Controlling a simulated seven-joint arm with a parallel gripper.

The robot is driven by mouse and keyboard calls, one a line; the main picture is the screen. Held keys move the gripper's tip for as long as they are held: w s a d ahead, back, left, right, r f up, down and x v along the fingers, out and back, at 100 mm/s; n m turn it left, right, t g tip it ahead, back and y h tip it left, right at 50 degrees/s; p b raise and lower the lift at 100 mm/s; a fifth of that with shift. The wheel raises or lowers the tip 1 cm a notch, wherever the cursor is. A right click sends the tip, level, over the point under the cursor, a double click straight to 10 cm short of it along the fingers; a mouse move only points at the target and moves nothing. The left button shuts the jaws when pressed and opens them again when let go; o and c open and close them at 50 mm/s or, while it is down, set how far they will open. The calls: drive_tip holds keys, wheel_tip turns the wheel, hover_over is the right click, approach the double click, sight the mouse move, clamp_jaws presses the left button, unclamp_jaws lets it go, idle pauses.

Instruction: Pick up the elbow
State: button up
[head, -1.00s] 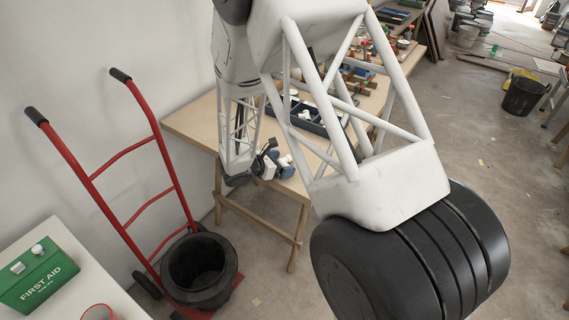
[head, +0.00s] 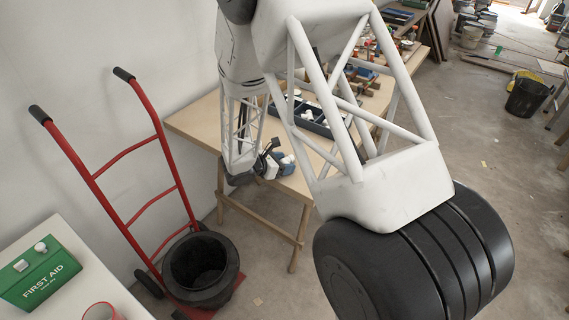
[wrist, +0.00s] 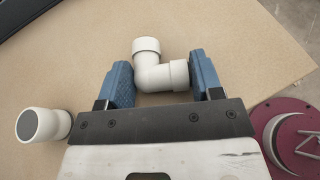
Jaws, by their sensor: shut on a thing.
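The elbow (wrist: 150,74) is a white pipe bend in the wrist view, over the wooden tabletop. It sits between the two blue fingers of my gripper (wrist: 163,82), which is shut on it. One end of the elbow faces the right finger and the other points up in the picture. I cannot tell whether it touches the table or is lifted. In the head view, my gripper (head: 279,164) is small, at the near edge of the workbench (head: 200,122), and the elbow is hard to make out there.
Another white fitting (wrist: 44,124) is left of my gripper. A maroon round thing (wrist: 268,125) lies at the right. A dark divided tray (head: 312,117) stands farther back on the bench. A red hand truck (head: 124,152) and a first aid box (head: 40,272) are left.

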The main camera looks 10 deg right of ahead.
wheel_tip(320, 180, up, 28)
idle(0.7)
drive_tip(key=shift+w+d+f, duration=0.1)
drive_tip(key=shift+d, duration=0.05)
idle(0.6)
